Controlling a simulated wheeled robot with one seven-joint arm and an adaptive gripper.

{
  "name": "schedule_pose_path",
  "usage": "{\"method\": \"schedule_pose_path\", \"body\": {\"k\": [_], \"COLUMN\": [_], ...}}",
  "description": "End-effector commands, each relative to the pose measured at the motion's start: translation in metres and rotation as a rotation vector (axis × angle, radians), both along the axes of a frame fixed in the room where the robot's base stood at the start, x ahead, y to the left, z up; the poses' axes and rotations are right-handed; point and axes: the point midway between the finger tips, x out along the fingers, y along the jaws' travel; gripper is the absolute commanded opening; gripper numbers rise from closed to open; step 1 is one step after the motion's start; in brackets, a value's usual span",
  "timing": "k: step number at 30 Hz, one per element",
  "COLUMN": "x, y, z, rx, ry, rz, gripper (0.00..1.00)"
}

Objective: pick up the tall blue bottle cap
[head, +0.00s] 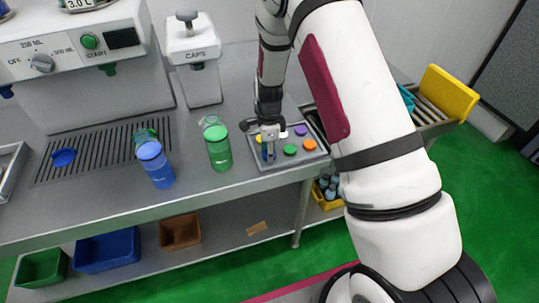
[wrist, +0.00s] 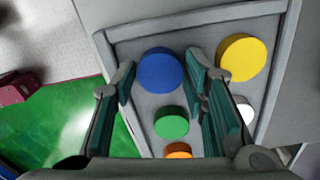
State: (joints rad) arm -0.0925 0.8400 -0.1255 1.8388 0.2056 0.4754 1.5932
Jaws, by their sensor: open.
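A round blue cap (wrist: 161,71) lies in the grey tray (wrist: 118,40), between and beyond my open fingers in the wrist view. My gripper (wrist: 160,76) is open and empty, pointing down over the tray, with one teal-padded finger to each side of the blue cap. In the head view my gripper (head: 267,152) is over the left part of the tray (head: 285,162) and largely hides the blue cap. I cannot tell how far the fingertips are above it.
Near the blue cap lie a yellow cap (wrist: 240,58), a green cap (wrist: 171,122), an orange cap (wrist: 178,151) and a white cap (wrist: 244,108). A purple cap (head: 301,130) is also in the tray. A green bottle (head: 218,147) and a blue bottle (head: 156,165) stand left.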

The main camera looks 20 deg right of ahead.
Motion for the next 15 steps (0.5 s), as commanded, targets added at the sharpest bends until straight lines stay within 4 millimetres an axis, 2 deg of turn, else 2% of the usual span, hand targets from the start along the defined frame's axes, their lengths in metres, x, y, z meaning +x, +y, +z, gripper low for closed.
{"method": "schedule_pose_path", "body": {"k": [3,5,6,15], "x": [0.0002,0.0002,0.0001,0.0002], "y": [0.0002,0.0002,0.0002,0.0002], "z": [0.0002,0.0003,0.0003,0.0006], "rx": [0.000,0.000,0.000,0.000], "ry": [0.000,0.000,0.000,0.000], "rz": [0.000,0.000,0.000,0.001], "gripper": [0.40,0.27,0.24,0.23]}}
